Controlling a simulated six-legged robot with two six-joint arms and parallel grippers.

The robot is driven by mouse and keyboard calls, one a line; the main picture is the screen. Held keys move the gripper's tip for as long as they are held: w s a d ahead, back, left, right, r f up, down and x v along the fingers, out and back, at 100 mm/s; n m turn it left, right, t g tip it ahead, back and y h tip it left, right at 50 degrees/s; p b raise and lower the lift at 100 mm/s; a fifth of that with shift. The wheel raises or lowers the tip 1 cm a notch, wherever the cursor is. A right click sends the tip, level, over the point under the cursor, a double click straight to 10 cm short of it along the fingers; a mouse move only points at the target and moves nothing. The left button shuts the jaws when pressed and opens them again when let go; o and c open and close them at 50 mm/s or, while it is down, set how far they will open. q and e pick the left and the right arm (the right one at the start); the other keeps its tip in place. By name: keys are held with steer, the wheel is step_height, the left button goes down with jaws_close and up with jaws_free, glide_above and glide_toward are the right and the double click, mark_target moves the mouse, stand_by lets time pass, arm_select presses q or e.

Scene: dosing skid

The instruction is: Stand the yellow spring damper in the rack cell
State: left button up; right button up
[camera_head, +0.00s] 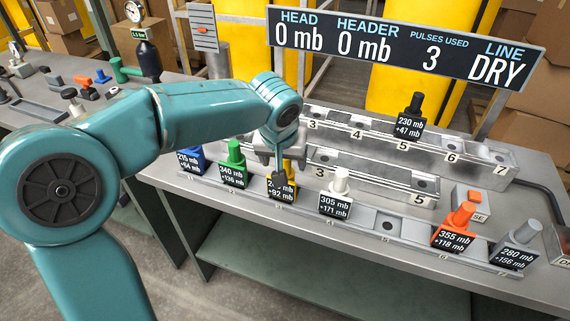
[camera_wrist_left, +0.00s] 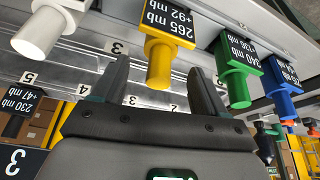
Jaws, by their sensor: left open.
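The yellow spring damper (camera_head: 292,187) stands in the front row, labelled 265 mb +92 mb in the left wrist view (camera_wrist_left: 160,50). My left gripper (camera_head: 279,178) is at it and hides part of its label and body in the head view. In the left wrist view the two fingers (camera_wrist_left: 157,72) are apart, with the yellow knob showing between them; I cannot tell whether they touch it. The rack behind has numbered cells, with a lower tier (camera_head: 368,187) and an upper tier (camera_head: 465,160). My right gripper is not in view.
Blue (camera_head: 190,158), green (camera_head: 233,163), white (camera_head: 338,195), orange (camera_head: 455,228) and grey (camera_head: 518,247) dampers share the front row. A black damper (camera_head: 412,118) stands in upper cell 5. The display board (camera_head: 400,45) hangs above, reading LINE DRY.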

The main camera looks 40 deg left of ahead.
arm_select(q)
steer(key=v, duration=0.7)
steer(key=shift+p, duration=0.35)
